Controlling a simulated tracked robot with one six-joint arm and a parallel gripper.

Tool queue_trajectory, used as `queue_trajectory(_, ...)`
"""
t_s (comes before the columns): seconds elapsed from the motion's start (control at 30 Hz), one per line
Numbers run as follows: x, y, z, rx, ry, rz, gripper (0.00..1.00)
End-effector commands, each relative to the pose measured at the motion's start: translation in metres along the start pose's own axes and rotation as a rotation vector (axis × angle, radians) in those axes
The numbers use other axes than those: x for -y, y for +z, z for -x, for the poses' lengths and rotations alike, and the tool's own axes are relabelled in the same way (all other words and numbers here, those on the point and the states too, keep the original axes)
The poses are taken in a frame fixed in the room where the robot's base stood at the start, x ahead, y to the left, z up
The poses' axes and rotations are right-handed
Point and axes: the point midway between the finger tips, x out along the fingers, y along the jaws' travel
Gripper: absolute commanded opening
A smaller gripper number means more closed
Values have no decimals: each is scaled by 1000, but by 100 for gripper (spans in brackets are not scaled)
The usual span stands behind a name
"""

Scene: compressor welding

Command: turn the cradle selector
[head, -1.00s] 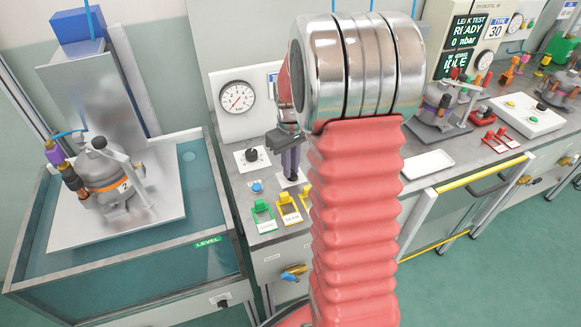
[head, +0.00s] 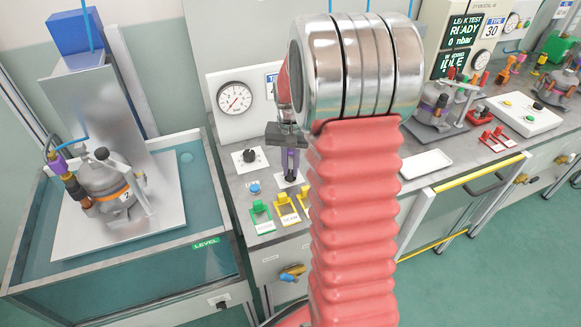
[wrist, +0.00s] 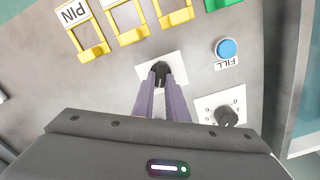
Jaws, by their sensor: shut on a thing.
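The selector is a black knob (wrist: 162,70) on a white plate (wrist: 176,64) on the grey bench top. My gripper (wrist: 160,82) points down over it, its two purple fingers shut on the knob's sides. In the head view my gripper (head: 290,172) stands upright at the knob, just left of my red arm. The fingers and arm hide most of the knob and any marks on its plate there. At the left, a metal cradle plate (head: 160,215) bears a grey compressor (head: 108,178) with an orange band in a water tank (head: 225,215).
A second black knob (wrist: 227,117) with a numbered plate and a blue FILL button (wrist: 227,48) are close beside my gripper. Yellow brackets (wrist: 130,30) line the bench edge. A pressure gauge (head: 235,97) is behind. A white tray (head: 426,164) lies to the right.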

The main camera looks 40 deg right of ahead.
Motion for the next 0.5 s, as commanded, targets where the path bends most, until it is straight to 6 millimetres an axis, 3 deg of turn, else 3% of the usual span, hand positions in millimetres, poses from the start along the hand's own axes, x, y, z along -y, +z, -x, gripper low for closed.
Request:
queue_trajectory(0.47,0,0,1,-2,-1,-23,0)
queue_trajectory(0.5,0,0,1,-2,-1,-23,13)
